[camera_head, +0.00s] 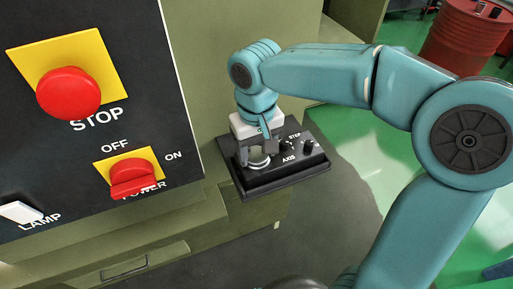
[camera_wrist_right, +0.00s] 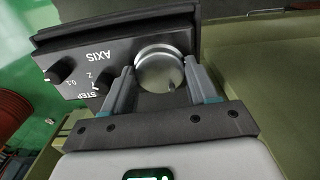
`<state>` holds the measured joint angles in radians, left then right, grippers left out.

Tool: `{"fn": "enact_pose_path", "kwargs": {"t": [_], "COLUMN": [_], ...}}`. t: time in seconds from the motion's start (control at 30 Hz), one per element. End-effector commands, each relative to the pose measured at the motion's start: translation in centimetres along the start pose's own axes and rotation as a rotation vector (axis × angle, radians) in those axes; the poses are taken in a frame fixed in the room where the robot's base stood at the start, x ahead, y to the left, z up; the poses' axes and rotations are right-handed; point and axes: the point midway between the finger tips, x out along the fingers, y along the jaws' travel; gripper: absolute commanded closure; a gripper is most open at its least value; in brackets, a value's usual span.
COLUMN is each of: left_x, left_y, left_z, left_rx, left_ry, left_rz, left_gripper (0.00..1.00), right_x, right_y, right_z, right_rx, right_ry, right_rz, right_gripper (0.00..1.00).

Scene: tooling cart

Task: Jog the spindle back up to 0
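The black control box (camera_head: 303,171) sits at the right of the machine panel, with AXIS and STEP labels and small black knobs. Its round silver jog dial (camera_head: 259,163) is at its left end, partly hidden by my right gripper (camera_head: 257,152). In the right wrist view the dial (camera_wrist_right: 160,66) lies between the two fingers of this gripper (camera_wrist_right: 160,75), one on each side, with no clear gap at the tips. The gripper points down at the box. The spindle and a position readout are not visible. My left gripper is not in view.
The dark panel at left has a red STOP button (camera_head: 68,93), a red POWER switch (camera_head: 133,175) and a white LAMP switch (camera_head: 20,212). A red drum (camera_head: 465,40) stands far behind on green floor.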

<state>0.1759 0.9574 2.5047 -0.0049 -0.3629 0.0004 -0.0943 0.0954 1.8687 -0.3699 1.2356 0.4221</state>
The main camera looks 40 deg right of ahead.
Motion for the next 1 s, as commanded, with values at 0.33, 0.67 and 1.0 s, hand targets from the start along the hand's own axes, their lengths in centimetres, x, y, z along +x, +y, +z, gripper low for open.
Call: {"fn": "enact_pose_path", "kwargs": {"t": [0.33,0.67,1.0], "left_x": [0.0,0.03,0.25], "left_y": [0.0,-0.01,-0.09], "left_z": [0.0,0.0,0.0], "left_rx": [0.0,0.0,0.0], "left_ry": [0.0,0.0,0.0], "left_rz": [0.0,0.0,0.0], "left_gripper": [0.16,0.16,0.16], "right_x": [-0.09,-0.11,-0.1], "right_y": [-0.01,0.0,0.01], "right_z": [-0.04,-0.05,-0.07], "right_rx": [0.008,0.033,0.168], "right_ry": [0.003,0.003,0.004], "right_rz": [-0.001,-0.001,-0.001], "right_gripper": [0.72,0.72,0.72]}}
